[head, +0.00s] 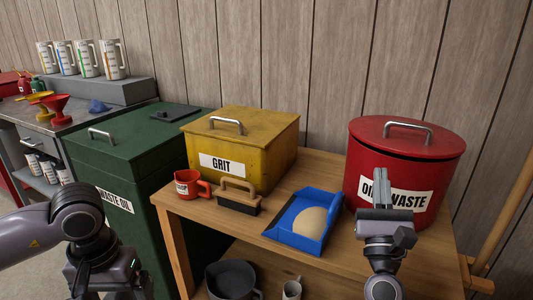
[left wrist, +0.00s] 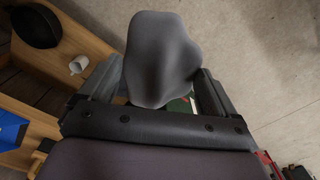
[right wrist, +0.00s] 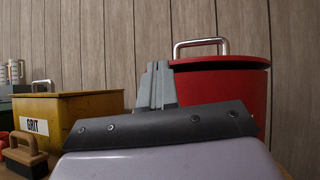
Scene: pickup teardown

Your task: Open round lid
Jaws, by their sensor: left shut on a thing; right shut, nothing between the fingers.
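The red round can labelled as oily waste (head: 365,180) stands at the right end of the wooden bench. Its red round lid (head: 372,129) is on it, with a metal bar handle (head: 408,126) on top. In the right wrist view the lid (right wrist: 232,64) and handle (right wrist: 200,43) show just right of the fingers. My right gripper (head: 377,187) is shut and empty, in front of the can and below the lid's top. The right wrist view shows its fingers (right wrist: 157,85) together, pointing up.
A yellow grit box (head: 265,150), red mug (head: 188,186), brush (head: 238,203) and blue dustpan (head: 277,233) with tan grit are on the bench (head: 178,206). The green waste oil bin (head: 110,160) stands left. A wooden handle (head: 507,215) leans at the right.

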